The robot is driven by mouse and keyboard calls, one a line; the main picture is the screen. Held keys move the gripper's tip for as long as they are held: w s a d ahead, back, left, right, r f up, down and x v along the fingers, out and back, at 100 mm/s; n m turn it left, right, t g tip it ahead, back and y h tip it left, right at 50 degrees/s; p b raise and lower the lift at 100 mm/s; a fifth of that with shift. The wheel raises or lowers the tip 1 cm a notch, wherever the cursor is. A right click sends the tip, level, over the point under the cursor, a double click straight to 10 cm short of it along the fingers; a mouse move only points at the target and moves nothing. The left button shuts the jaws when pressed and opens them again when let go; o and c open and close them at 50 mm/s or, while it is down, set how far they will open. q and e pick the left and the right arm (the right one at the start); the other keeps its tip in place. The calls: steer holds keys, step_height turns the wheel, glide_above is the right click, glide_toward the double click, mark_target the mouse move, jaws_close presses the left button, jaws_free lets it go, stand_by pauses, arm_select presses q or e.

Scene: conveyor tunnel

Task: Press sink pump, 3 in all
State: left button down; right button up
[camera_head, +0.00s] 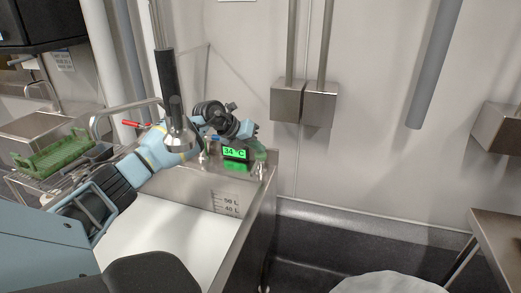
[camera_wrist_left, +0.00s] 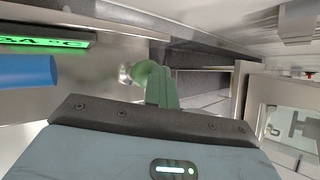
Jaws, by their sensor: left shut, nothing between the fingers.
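The steel sink (camera_head: 262,205) holds a pale white surface, with "50 L" and "40 L" marks on its inner wall. A green display (camera_head: 235,154) on its rim reads 34 °C; it also shows in the left wrist view (camera_wrist_left: 45,41). A small rounded metal knob (camera_wrist_left: 126,75), which may be the pump head, shows blurred in the left wrist view, close beside my fingers. My left gripper (camera_head: 261,150) has green fingers, shut and empty, over the sink's far right corner; they also show in the left wrist view (camera_wrist_left: 162,85). I cannot tell whether they touch the knob. My right gripper is out of view.
A black-handled spray head (camera_head: 172,95) hangs in front of my left arm. A red lever (camera_head: 131,123) is on the tap. A green rack (camera_head: 52,153) stands at left. Steel boxes (camera_head: 304,103) are on the wall. A steel table (camera_head: 500,235) stands at right.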

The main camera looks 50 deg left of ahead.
mark_target(257, 154)
arm_select(q)
steer(key=shift+s+f, duration=0.1)
steer(key=shift+f, duration=0.15)
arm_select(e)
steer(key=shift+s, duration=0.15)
arm_select(q)
steer(key=shift+r+p, duration=0.35)
steer(key=shift+r, duration=0.05)
steer(key=shift+r+p, duration=0.7)
steer(key=shift+r, duration=0.4)
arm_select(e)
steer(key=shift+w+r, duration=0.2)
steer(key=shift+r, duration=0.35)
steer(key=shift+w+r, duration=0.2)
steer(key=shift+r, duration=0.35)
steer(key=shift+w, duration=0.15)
arm_select(q)
steer(key=shift+r+p, duration=0.3)
steer(key=shift+r, duration=0.2)
step_height(257, 154, up, 3)
steer(key=shift+r+p, duration=0.1)
steer(key=shift+p, duration=0.9)
steer(key=shift+r+p, duration=0.4)
steer(key=shift+r, duration=0.1)
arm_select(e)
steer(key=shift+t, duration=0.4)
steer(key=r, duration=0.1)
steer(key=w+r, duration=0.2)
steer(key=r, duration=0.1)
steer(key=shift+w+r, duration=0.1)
